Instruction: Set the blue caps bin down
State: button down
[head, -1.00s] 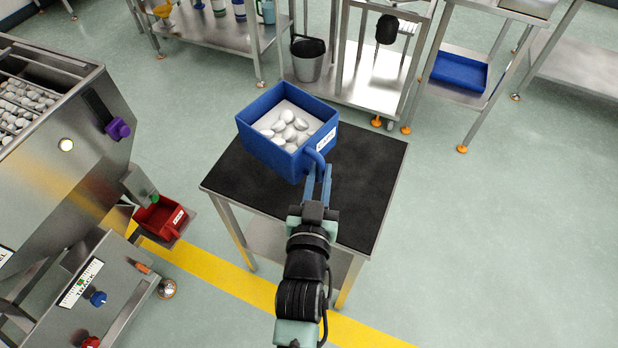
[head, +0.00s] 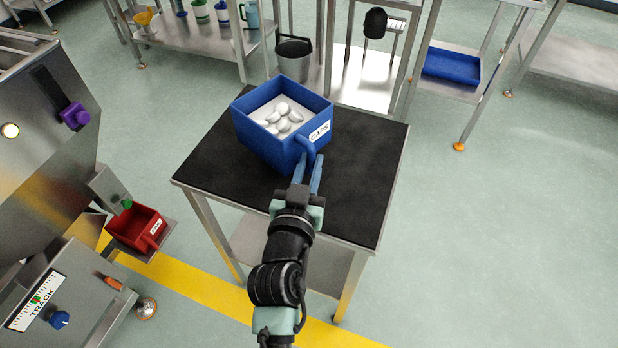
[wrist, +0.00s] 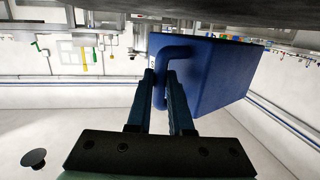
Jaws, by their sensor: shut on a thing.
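The blue caps bin (head: 262,148) holds several white caps (head: 283,118) and has a label reading CAPS on its side. In the head view it is over the left part of the black-topped table (head: 352,190); I cannot tell whether its base touches the top. My gripper (head: 308,168) is shut on the bin's handle, on the side facing me. In the wrist view the bin (wrist: 215,75) looks upside down against the dark tabletop, and my gripper (wrist: 165,90) has its fingers either side of the handle.
A steel machine stands at the left with a red bin (head: 128,232) beside it. A grey bucket (head: 294,60) and a steel bench are behind the table. A blue tray (head: 452,65) sits on a shelf at back right. The table's right part is clear.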

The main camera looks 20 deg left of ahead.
jog(key=shift+f+b, duration=0.65)
jog(key=shift+f, duration=1.2)
jog(key=c, duration=0.8)
grip_release()
jog(key=s, duration=0.4)
jog(key=s+d+r, duration=0.1)
jog(key=s, duration=0.7)
jog(key=shift+d+r+b, duration=0.25)
jog(key=shift+d+b, duration=0.1)
